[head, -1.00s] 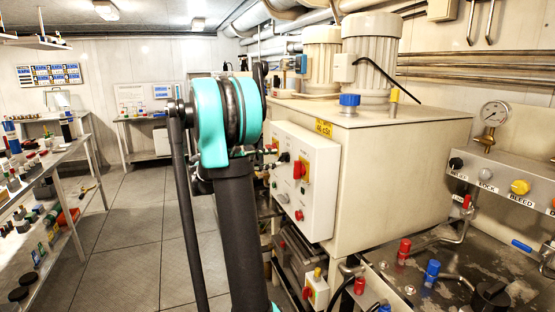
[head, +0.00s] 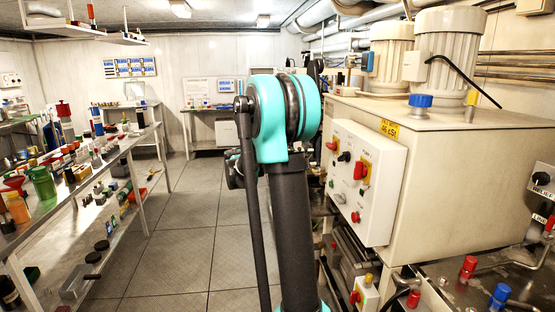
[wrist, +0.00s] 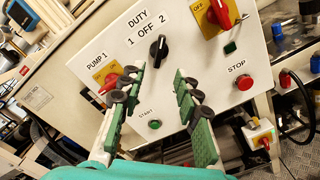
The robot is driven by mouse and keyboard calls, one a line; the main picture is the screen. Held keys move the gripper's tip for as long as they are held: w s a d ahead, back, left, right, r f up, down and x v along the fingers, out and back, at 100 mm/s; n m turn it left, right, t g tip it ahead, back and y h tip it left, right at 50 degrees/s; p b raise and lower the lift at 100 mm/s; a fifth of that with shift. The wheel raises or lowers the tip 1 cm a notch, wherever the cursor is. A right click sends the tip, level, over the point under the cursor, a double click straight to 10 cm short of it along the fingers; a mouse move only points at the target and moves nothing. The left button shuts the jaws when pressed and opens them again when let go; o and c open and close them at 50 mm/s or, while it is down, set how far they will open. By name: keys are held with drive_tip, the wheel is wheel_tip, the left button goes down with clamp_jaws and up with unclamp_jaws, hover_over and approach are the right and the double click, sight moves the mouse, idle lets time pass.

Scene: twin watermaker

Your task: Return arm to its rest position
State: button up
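My arm, with a turquoise joint (head: 285,115) and dark links, stands upright in the middle of the head view. It is in front of the left side of the white control box (head: 365,185). My gripper (wrist: 158,82) shows in the wrist view with its two green-padded fingers apart and nothing between them. It points towards the control panel (wrist: 190,85), with the black DUTY knob (wrist: 158,50) just beyond the fingertips. I cannot tell the exact gap to the panel. The fingers are not clearly visible in the head view.
A large cream cabinet (head: 450,185) with motors on top stands close on the right. Shelves (head: 110,155) full of bottles and small parts run along the left. The tiled floor (head: 180,245) between them is clear. A bench (head: 205,110) stands at the back wall.

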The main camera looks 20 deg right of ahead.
drive_tip(key=s+a+f+m+t+y, duration=0.1)
drive_tip(key=s+a+f+t+y, duration=0.25)
drive_tip(key=s+f, duration=0.4)
drive_tip(key=s+a+f+m+t+y, duration=0.15)
drive_tip(key=s+a+f+y, duration=0.3)
drive_tip(key=f, duration=0.65)
drive_tip(key=s+a+f+m+t+y, duration=0.1)
drive_tip(key=s+a+f+y, duration=0.3)
drive_tip(key=a, duration=0.4)
drive_tip(key=s+a+f+m+t+y, duration=0.2)
drive_tip(key=s+a+f+y, duration=0.3)
drive_tip(key=a, duration=0.4)
drive_tip(key=shift+f+m+t, duration=0.3)
drive_tip(key=shift+f+m, duration=0.05)
drive_tip(key=shift+f, duration=0.55)
